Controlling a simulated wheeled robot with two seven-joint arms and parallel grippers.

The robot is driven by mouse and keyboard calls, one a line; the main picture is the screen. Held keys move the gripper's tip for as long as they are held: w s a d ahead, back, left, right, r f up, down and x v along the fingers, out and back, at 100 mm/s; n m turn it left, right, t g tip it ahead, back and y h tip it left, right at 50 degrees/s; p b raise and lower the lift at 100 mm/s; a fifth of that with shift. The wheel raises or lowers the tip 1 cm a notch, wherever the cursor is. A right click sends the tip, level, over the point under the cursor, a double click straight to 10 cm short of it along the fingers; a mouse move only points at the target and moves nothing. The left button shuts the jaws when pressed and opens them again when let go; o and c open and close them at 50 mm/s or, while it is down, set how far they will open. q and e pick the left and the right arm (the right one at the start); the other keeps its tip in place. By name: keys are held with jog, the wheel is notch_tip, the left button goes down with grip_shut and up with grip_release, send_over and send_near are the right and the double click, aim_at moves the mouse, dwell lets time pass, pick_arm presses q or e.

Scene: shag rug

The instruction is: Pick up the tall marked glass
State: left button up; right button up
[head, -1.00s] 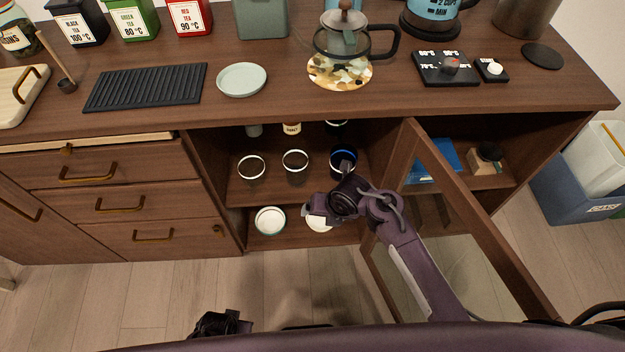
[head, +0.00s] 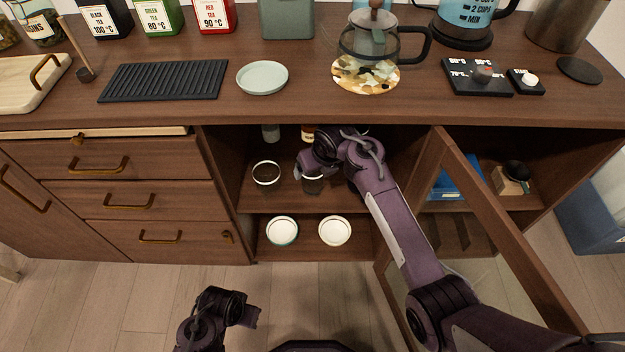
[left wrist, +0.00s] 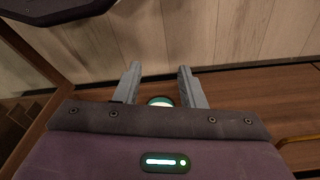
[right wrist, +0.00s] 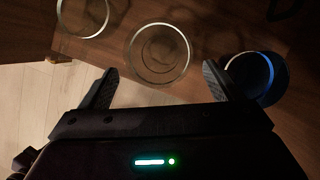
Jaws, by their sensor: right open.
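Three glasses stand on the upper shelf of the open cabinet. The left glass (head: 266,173) has a pale rim and also shows in the right wrist view (right wrist: 82,14). The middle glass (head: 313,185) is partly hidden by my right gripper. In the right wrist view, the middle glass (right wrist: 158,54) sits just ahead, between the open, empty right fingers (right wrist: 160,72). The right glass, lit blue (right wrist: 262,78), is beside the right fingertip; my arm hides it in the head view. I cannot tell which is the marked one. My left gripper (left wrist: 160,78) is open and empty, outside the cabinet.
Two white-topped dishes (head: 282,230) (head: 335,230) are on the lower shelf. A jar (head: 307,133) stands behind the glasses. The open glass door (head: 500,230) is right of my right arm. The countertop (head: 300,100) overhangs the shelf.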

jog(key=b+x, duration=0.1)
jog(key=x, duration=0.3)
jog(key=shift+w+a+f+b, duration=0.15)
jog(key=shift+w+a+b, duration=0.05)
jog(key=shift+w+b, duration=0.2)
jog(key=shift+w+f, duration=0.15)
jog(key=shift+f, duration=0.15)
jog(key=c, duration=1.1)
pick_arm(q)
jog(key=r, duration=0.6)
jog(key=shift+d, duration=0.4)
pick_arm(e)
jog(key=shift+c, duration=0.6)
pick_arm(q)
jog(key=shift+w, duration=0.1)
pick_arm(e)
jog(key=shift+r, duration=0.15)
